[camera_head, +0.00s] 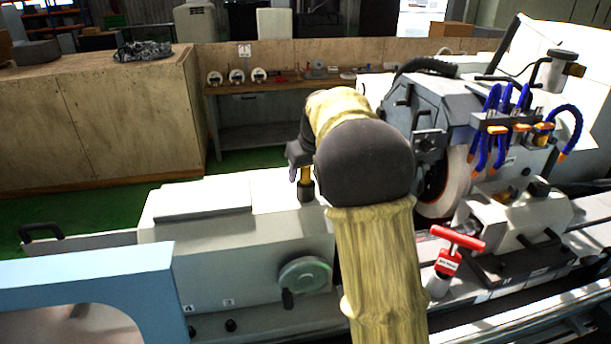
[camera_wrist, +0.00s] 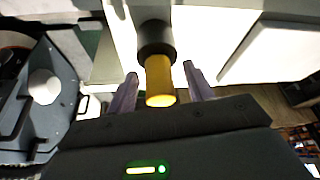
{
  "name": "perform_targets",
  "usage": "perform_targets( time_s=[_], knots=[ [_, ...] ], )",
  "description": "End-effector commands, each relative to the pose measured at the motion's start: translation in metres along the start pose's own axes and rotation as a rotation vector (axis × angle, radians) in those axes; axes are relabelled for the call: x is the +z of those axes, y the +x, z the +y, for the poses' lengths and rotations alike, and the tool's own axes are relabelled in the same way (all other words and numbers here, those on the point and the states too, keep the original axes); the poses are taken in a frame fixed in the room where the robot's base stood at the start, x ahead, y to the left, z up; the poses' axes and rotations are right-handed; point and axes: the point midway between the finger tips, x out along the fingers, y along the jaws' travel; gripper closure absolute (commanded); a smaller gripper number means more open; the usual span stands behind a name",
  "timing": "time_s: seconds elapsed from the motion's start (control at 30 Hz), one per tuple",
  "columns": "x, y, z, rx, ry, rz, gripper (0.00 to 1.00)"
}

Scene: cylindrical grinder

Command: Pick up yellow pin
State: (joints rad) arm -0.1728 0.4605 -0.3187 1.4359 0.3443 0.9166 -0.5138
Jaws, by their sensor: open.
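The yellow pin (camera_wrist: 160,82) stands out of a dark round socket (camera_wrist: 156,40) in the wrist view. In the head view the pin (camera_head: 305,175) shows as a small yellow piece above the dark socket (camera_head: 306,191) on the grinder's light grey housing. My gripper (camera_wrist: 159,78) is open, with one finger on each side of the pin and a visible gap on both sides. In the head view my arm hides most of the gripper, and only a dark part of it shows above the pin.
A green-grey handwheel (camera_head: 305,275) is on the housing front. A red T-handle (camera_head: 457,239) and the grinding wheel (camera_head: 447,187) with blue hoses (camera_head: 487,130) stand to the right. A wooden cabinet (camera_head: 105,125) and a workbench (camera_head: 275,85) are behind.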

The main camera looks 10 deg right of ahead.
Motion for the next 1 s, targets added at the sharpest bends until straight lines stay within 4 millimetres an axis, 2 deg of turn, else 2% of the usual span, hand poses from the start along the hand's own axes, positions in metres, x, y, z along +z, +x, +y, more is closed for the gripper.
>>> perform_targets(
  time_s=[0.1, 0.13, 0.3, 0.37, 0.4, 0.73, 1.0],
  knots=[
    [0.0, 0.0, 0.0, 0.0, 0.0, 0.0, 0.48],
    [0.0, 0.0, 0.0, 0.0, 0.0, 0.0, 0.52],
    [0.0, 0.0, 0.0, 0.0, 0.0, 0.0, 0.85],
    [0.0, 0.0, 0.0, 0.0, 0.0, 0.0, 0.97],
    [-0.001, -0.001, 0.0, 0.0, 0.0, 0.001, 1.0],
    [-0.003, -0.005, 0.0, 0.0, 0.0, 0.002, 1.0],
    [-0.015, -0.036, 0.001, 0.0, 0.002, 0.003, 1.0]
  ],
)
